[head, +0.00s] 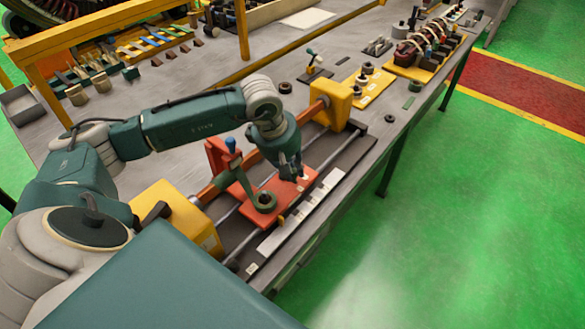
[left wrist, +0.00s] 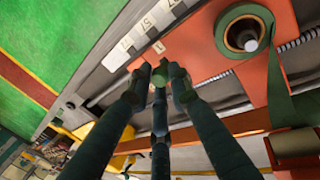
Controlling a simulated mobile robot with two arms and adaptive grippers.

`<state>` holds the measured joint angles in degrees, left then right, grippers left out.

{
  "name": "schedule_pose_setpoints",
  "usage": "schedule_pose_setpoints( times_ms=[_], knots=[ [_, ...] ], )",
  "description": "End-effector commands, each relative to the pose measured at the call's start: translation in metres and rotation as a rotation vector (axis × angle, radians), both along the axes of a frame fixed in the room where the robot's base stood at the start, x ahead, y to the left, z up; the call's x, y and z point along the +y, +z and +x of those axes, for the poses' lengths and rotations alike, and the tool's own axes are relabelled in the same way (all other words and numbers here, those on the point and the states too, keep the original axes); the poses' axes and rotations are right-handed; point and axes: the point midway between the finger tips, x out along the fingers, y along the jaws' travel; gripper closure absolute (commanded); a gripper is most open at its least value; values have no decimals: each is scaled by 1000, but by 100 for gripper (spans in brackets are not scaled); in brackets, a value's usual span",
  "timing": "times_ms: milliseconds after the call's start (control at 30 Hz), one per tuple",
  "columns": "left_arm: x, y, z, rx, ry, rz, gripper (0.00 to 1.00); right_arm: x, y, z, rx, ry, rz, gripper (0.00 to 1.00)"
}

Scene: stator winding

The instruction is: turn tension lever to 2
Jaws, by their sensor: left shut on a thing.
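A winding fixture with an orange-red plate (head: 284,188) stands on the bench in the head view. The hub also shows in the left wrist view (left wrist: 247,34), right of the fingers. My left gripper (head: 297,176) is low over the plate, beyond the hub. In the left wrist view its fingers (left wrist: 160,76) close around a small green piece; I cannot tell if it belongs to the tension lever. The right gripper is not in view.
A white marked scale strip (head: 300,212) runs along the fixture's front edge. Yellow end blocks (head: 334,104) and metal rods flank the plate. A yellow frame (head: 243,30) and loose parts stand farther back. The green floor at right is free.

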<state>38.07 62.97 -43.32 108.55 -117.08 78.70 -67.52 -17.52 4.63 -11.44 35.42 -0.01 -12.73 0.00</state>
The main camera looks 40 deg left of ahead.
Motion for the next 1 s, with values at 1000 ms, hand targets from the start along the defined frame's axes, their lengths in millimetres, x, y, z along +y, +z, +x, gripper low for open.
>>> schedule_pose_setpoints(
  times_ms=[1000],
  knots=[
    [2, 0, 25, -5, 584, 0, 100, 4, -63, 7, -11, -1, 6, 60]
  ],
)
